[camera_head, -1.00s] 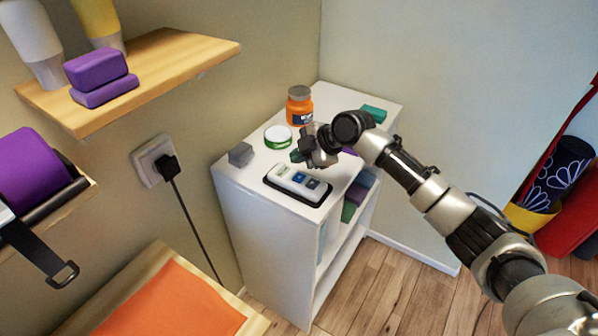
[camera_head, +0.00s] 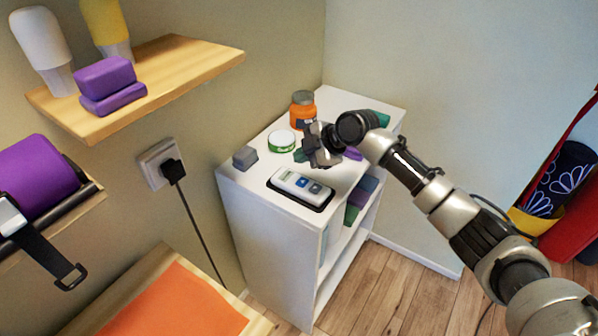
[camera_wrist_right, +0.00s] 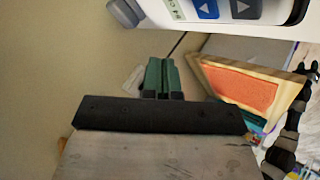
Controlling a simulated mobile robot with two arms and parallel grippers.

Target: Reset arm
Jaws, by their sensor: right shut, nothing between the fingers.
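My right arm reaches in from the right in the head view. My right gripper (camera_head: 303,155) is over the top of the white shelf unit (camera_head: 240,185). Its two green fingertips are together with nothing between them, and they show in the right wrist view (camera_wrist_right: 162,75). A white device with blue buttons (camera_head: 302,185) lies in a black tray just in front of the gripper; part of it shows at the top of the right wrist view (camera_wrist_right: 225,10). The gripper appears apart from it. My left gripper is not in view.
On the shelf unit stand an orange jar (camera_head: 302,108), a green-and-white round tin (camera_head: 281,141) and a grey cube (camera_head: 244,158). A wooden wall shelf (camera_head: 190,65) holds purple blocks (camera_head: 108,80) and bottles. A cord hangs from the wall socket (camera_head: 160,163). Open floor lies right of the unit.

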